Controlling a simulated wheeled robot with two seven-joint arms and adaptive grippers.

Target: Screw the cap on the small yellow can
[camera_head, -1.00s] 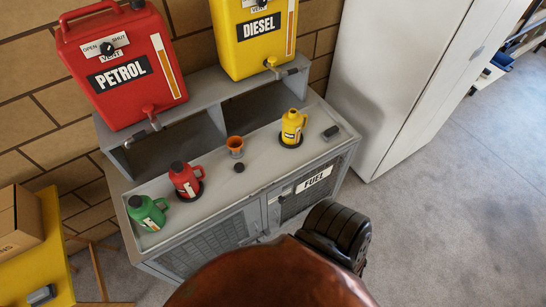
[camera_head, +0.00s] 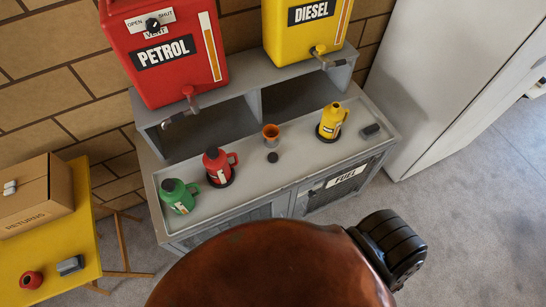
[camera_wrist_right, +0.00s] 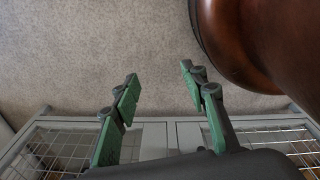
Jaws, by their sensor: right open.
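The small yellow can (camera_head: 331,122) stands upright on a dark round base at the right part of the grey bench tray; its top shows no dark cap. My left gripper is in neither view.
A red can (camera_head: 217,166) and a green can (camera_head: 178,196) stand on the tray's left. A small dark block (camera_head: 371,131) lies right of the yellow can. Big petrol (camera_head: 165,60) and diesel (camera_head: 306,30) tanks stand behind, their taps overhanging. A white cabinet (camera_head: 440,80) is at right.

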